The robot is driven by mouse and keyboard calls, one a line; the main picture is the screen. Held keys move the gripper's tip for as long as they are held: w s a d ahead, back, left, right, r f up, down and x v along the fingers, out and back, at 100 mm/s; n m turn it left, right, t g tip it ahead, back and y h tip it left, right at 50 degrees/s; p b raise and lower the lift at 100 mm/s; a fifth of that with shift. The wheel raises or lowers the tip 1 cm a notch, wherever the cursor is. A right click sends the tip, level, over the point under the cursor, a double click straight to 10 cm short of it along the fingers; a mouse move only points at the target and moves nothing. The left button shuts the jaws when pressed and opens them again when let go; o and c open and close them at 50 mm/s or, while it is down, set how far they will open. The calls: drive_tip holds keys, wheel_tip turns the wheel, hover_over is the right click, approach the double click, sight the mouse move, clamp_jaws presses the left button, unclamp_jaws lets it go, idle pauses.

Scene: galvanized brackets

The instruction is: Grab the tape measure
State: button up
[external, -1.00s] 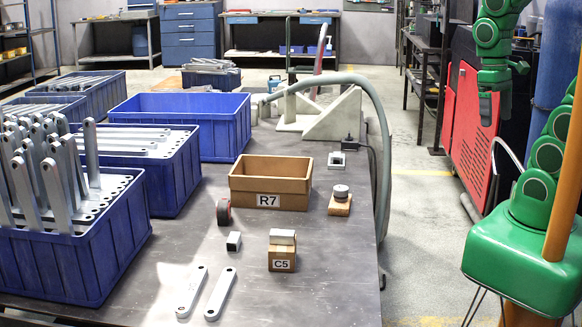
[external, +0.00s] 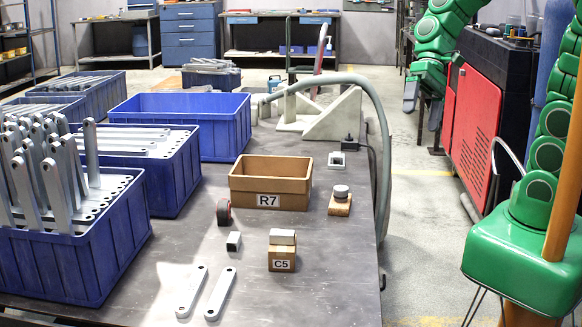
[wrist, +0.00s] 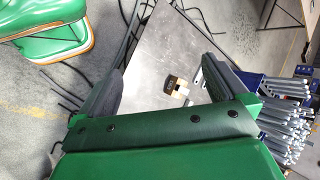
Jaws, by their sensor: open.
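The tape measure appears to be the small, dark, round thing with a red edge (external: 223,212), standing on the grey table left of the R7 box in the external view. I cannot make it out in the wrist view. My gripper (external: 423,104) is raised at the upper right of the external view, beyond the table's right edge and well away from the tape measure. Its two fingers are apart with nothing between them.
A cardboard box marked R7 (external: 269,184), a small C5 box (external: 282,251), a grey square tube (external: 234,241) and a wooden block with a round knob (external: 340,201) stand nearby. Blue bins (external: 78,262) of brackets fill the left. A grey hose (external: 379,130) arches along the right edge.

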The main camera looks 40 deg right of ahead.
sight(229, 213)
drive_tip(key=w+a+r+m+y, duration=0.2)
drive_tip(key=w+a+y, duration=0.2)
drive_tip(key=w+a, duration=0.5)
drive_tip(key=w+a+f+m+t+y, duration=0.25)
drive_tip(key=w+a+m, duration=0.25)
drive_tip(key=w+a, duration=0.25)
drive_tip(key=w+a+f+m+t+y, duration=0.1)
drive_tip(key=w+a+m+y, duration=0.4)
drive_tip(key=w, duration=0.4)
drive_tip(key=w+a+f+m+t+h, duration=0.25)
drive_tip(key=w+f+m+t, duration=0.35)
drive_tip(key=w+f, duration=0.65)
drive_tip(key=w+d+f+m+h, duration=0.1)
drive_tip(key=d+f+m, duration=0.1)
drive_tip(key=f, duration=0.5)
drive_tip(key=w+d+f+m+t+h, duration=0.1)
drive_tip(key=w+d+f+m+h, duration=0.1)
drive_tip(key=f, duration=0.5)
drive_tip(key=w+d+f+m+t+h, duration=0.1)
drive_tip(key=w+d+f+m+h, duration=0.1)
drive_tip(key=f, duration=0.4)
drive_tip(key=shift+d+f+m, duration=0.4)
drive_tip(key=shift+d+m, duration=0.1)
drive_tip(key=shift+m, duration=0.5)
drive_tip(key=shift+w+d+x, duration=0.1)
drive_tip(key=shift+w+x, duration=0.05)
drive_tip(key=shift+x, duration=1.25)
drive_tip(key=shift+w+d+x, duration=0.1)
drive_tip(key=shift+w+x, duration=0.05)
drive_tip(key=shift+x, duration=2.3)
